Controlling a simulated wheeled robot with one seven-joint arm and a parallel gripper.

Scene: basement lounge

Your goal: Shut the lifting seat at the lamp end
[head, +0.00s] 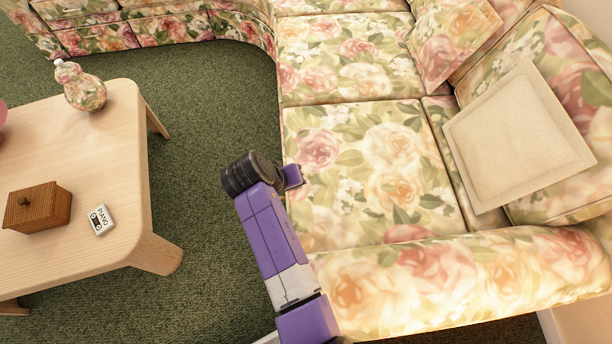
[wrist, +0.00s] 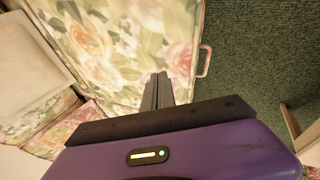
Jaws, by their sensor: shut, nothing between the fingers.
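The near floral seat (head: 370,165) of the sofa, next to the armrest, looks flat and about level with the seat beyond it. No open gap shows under it, though a slight lift would be hard to tell. In the wrist view the floral seat (wrist: 130,40) lies ahead of my gripper, with a pale loop handle (wrist: 205,62) on its front edge. My gripper (wrist: 158,80) is shut and empty, with its fingers over the floral fabric. In the head view my purple arm reaches along the seat's front edge, and the fingertips are not clear. No lamp is in view.
A wooden table (head: 120,190) stands left, with a floral vase (head: 80,87), a wooden box (head: 38,207) and a cassette (head: 101,220). Green carpet (head: 205,110) lies free between table and sofa. A beige cushion (head: 518,138) leans on the backrest; the armrest (head: 440,280) is nearest.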

